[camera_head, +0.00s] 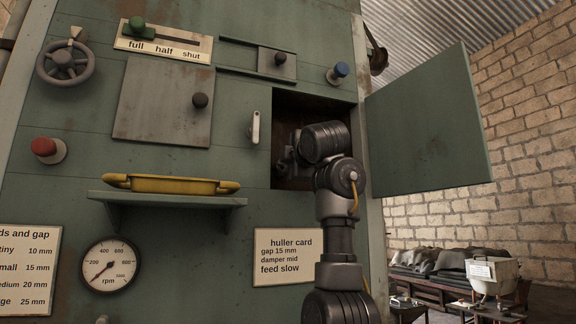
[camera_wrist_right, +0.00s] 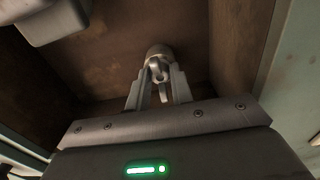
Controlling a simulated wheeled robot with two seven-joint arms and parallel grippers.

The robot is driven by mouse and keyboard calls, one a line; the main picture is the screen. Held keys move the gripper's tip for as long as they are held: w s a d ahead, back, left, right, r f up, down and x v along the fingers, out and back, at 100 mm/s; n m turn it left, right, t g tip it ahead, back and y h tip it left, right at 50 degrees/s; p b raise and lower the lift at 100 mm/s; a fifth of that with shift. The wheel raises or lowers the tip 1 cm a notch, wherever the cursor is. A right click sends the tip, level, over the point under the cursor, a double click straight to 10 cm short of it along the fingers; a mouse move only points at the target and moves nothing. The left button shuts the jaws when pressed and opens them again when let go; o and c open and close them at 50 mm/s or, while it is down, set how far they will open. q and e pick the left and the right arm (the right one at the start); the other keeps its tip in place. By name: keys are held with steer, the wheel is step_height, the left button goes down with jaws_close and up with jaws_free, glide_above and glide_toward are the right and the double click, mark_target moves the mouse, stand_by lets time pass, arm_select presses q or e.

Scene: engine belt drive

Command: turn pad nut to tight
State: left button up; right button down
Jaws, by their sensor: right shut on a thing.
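My right arm reaches into the open rusty compartment (camera_head: 283,102) in the green machine front. My right gripper (camera_wrist_right: 159,78) is inside it, its two fingers closed around a small round metal piece, which looks like the pad nut (camera_wrist_right: 158,52). In the head view the wrist and the dim interior hide most of the nut, and I cannot read how tight it is. My left gripper is not in view.
The green door (camera_head: 425,125) stands open to the right of the compartment. A pale grey block (camera_wrist_right: 47,20) sits near the gripper inside. A white latch handle (camera_head: 255,128) is left of the opening. A shelf (camera_head: 165,200) with a yellow tray (camera_head: 170,186) juts out lower left.

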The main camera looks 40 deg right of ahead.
steer(key=shift+f, duration=0.2)
steer(key=c, duration=1.5)
jaws_free()
steer(key=shift+o, duration=1.2)
steer(key=shift+s+d+r, duration=0.1)
steer(key=shift+s+r, duration=0.05)
steer(key=shift+s, duration=0.05)
steer(key=b+v, duration=0.6)
steer(key=v, duration=0.4)
steer(key=shift+s, duration=0.35)
